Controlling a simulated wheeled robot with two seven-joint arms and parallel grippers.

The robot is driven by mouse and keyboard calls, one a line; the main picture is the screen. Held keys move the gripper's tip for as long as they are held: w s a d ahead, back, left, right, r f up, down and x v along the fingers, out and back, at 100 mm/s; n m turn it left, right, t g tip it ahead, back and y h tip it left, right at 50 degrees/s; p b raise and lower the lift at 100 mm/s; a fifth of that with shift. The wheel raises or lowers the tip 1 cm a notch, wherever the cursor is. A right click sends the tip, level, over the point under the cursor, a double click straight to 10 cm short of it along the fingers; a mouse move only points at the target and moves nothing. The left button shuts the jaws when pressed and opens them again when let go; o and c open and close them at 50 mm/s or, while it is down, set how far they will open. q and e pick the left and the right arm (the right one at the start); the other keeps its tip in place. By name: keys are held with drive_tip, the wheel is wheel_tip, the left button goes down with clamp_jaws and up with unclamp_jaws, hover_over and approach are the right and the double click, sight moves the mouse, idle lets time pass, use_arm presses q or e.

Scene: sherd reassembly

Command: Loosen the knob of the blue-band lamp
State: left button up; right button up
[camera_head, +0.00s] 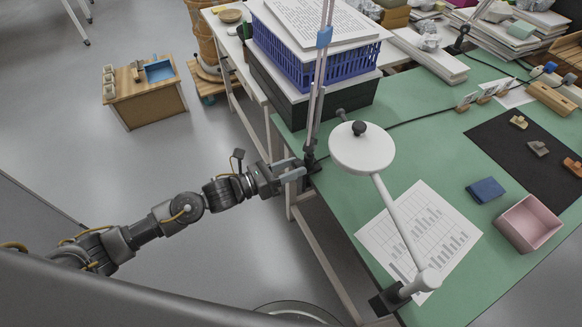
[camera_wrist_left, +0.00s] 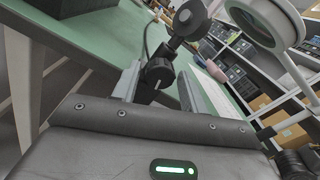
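The blue-band lamp has a thin grey double-rod arm with a blue band (camera_head: 324,37), rising from a dark clamp (camera_head: 312,163) at the table's left edge. In the left wrist view a round black knob (camera_wrist_left: 159,72) sits below a dark joint (camera_wrist_left: 188,20). My left gripper (camera_head: 297,172) reaches the clamp from the left. In the left wrist view its two fingers (camera_wrist_left: 160,76) stand apart on either side of the knob, with a small gap seeming to show at each side. Contact is not clear. My right gripper is in neither view.
A second lamp with a round white head (camera_head: 362,150) is clamped at the table's near edge. A blue crate (camera_head: 345,66) on a dark box stands behind the clamp. A printed sheet (camera_head: 415,232), pink box (camera_head: 527,224) and dark mat (camera_head: 510,160) lie on the green table (camera_head: 430,130).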

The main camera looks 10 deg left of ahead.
use_arm(q)
drive_tip(key=shift+o, duration=0.6)
drive_tip(key=shift+s+a, duration=0.1)
drive_tip(key=shift+a, duration=0.15)
drive_tip(key=b+v, duration=0.1)
drive_tip(key=v, duration=0.9)
drive_tip(key=shift+b, duration=0.4)
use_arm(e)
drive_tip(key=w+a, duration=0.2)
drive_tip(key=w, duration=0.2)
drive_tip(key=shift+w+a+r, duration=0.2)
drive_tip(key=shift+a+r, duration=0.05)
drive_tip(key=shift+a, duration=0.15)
use_arm(q)
drive_tip(key=shift+s+a, duration=0.1)
